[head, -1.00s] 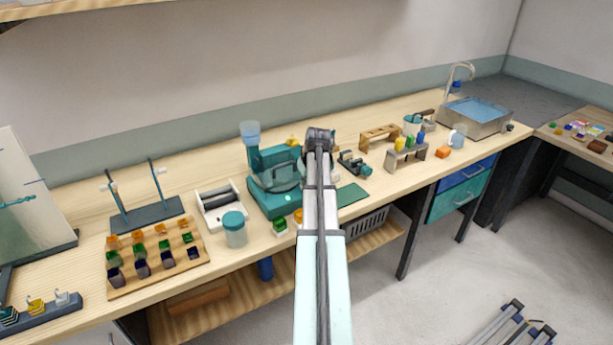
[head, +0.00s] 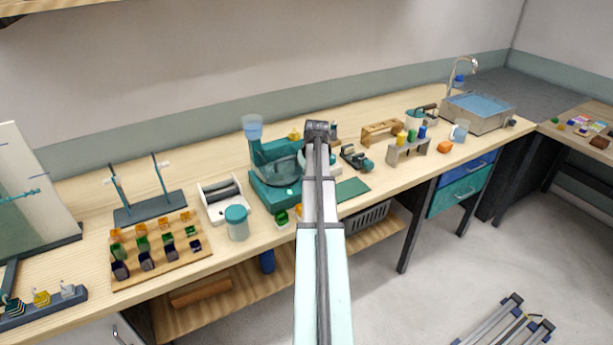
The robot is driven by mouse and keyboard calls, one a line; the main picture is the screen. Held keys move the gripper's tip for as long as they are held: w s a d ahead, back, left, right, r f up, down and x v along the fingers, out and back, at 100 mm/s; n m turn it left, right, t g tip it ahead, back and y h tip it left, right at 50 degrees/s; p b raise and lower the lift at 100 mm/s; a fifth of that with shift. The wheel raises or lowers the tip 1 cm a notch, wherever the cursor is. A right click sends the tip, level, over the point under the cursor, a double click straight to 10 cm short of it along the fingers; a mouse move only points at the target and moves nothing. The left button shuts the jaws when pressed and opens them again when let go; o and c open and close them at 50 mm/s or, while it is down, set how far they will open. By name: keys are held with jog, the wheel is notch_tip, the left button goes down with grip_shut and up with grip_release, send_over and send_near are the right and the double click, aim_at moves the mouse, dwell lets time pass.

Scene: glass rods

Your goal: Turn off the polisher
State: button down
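A teal machine, which looks like the polisher (head: 268,190), stands on the wooden bench just left of my arm. My arm reaches up the middle of the view and covers the machine's right side. My gripper does not show; it is hidden beyond the dark joint at the arm's far end.
A lidded jar (head: 237,226) and a white roller device (head: 221,199) stand left of the machine, with small green and orange pieces near its front. A peg board (head: 160,268) is farther left. A teal mat (head: 350,190) and a small clamp-like tool (head: 356,158) lie to the right.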

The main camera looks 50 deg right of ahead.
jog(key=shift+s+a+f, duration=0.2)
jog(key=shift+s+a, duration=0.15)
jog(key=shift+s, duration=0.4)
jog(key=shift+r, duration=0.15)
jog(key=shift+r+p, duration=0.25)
jog(key=shift+p, duration=0.05)
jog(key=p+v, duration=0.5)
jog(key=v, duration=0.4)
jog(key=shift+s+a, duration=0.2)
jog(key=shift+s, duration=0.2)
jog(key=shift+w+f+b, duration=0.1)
jog(key=shift+b, duration=0.55)
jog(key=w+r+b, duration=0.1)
jog(key=b, duration=0.3)
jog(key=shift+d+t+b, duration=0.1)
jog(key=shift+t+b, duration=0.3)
